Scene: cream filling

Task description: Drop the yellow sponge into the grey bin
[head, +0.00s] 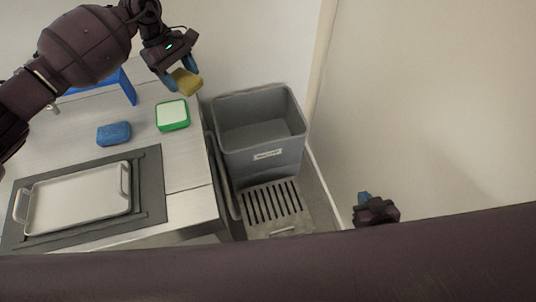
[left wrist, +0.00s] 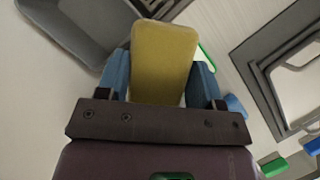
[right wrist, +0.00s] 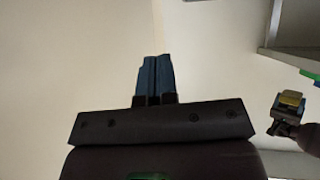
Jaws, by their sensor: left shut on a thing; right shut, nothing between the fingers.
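The yellow sponge (head: 187,82) is held between the blue fingers of my left gripper (head: 178,80), above the right edge of the counter near its back. In the left wrist view the sponge (left wrist: 164,62) fills the space between both fingers (left wrist: 160,80). The grey bin (head: 258,127) stands on the floor to the right of the counter, open at the top, with a label on its front; it looks empty. In the left wrist view the bin (left wrist: 84,25) is at upper left. My right gripper (head: 368,203) is shut and empty, low at the right, away from the bin.
On the counter (head: 185,178) are a blue sponge (head: 114,133), a green-edged white sponge (head: 172,115) and a metal tray (head: 78,198) on a dark mat. A blue stand (head: 118,82) is behind. A slotted grey step (head: 272,204) is before the bin; a wall is right.

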